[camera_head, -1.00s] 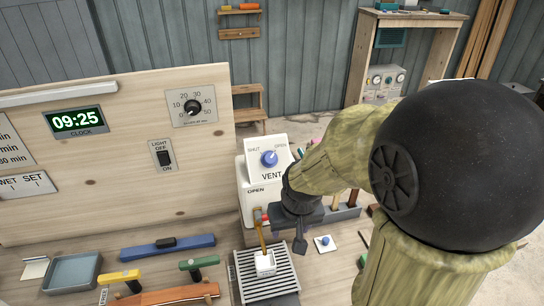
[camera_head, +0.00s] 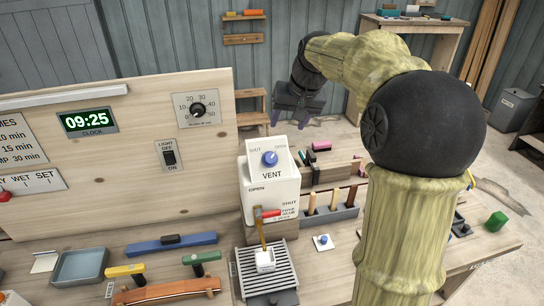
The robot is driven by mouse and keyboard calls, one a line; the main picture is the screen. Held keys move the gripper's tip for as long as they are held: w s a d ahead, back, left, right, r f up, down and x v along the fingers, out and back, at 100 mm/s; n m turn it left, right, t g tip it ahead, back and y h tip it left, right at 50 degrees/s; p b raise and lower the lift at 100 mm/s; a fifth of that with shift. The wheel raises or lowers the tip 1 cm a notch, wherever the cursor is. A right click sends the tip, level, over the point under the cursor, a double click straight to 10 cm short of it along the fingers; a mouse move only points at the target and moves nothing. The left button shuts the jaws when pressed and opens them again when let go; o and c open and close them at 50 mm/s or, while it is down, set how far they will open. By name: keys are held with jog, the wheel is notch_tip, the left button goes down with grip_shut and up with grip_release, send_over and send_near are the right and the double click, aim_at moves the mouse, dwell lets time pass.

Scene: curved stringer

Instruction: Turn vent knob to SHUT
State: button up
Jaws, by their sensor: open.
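The blue vent knob (camera_head: 270,158) sits on a sloped white panel (camera_head: 267,175) marked VENT, with SHUT at its upper left and OPEN at its upper right. A small pale mark near the knob's top seems to lean toward OPEN, but it is too small to be sure. My gripper (camera_head: 290,118) is open and empty, above and slightly right of the knob in the picture, and apart from it. The knob is fully visible.
Below the panel is a white box (camera_head: 257,203) with a red lever (camera_head: 267,212) and its own OPEN and SHUT marks. A white cup (camera_head: 265,262) stands on a slatted grille (camera_head: 250,262). A wooden board (camera_head: 110,190) rises at left. Tools stand in a rack (camera_head: 340,214) at right.

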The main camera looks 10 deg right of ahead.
jog(key=shift+a, duration=0.2)
jog(key=p, duration=0.5)
send_near(271, 158)
jog(key=x, duration=0.8)
jog(key=shift+w+f, duration=0.2)
jog(key=shift+f, duration=0.15)
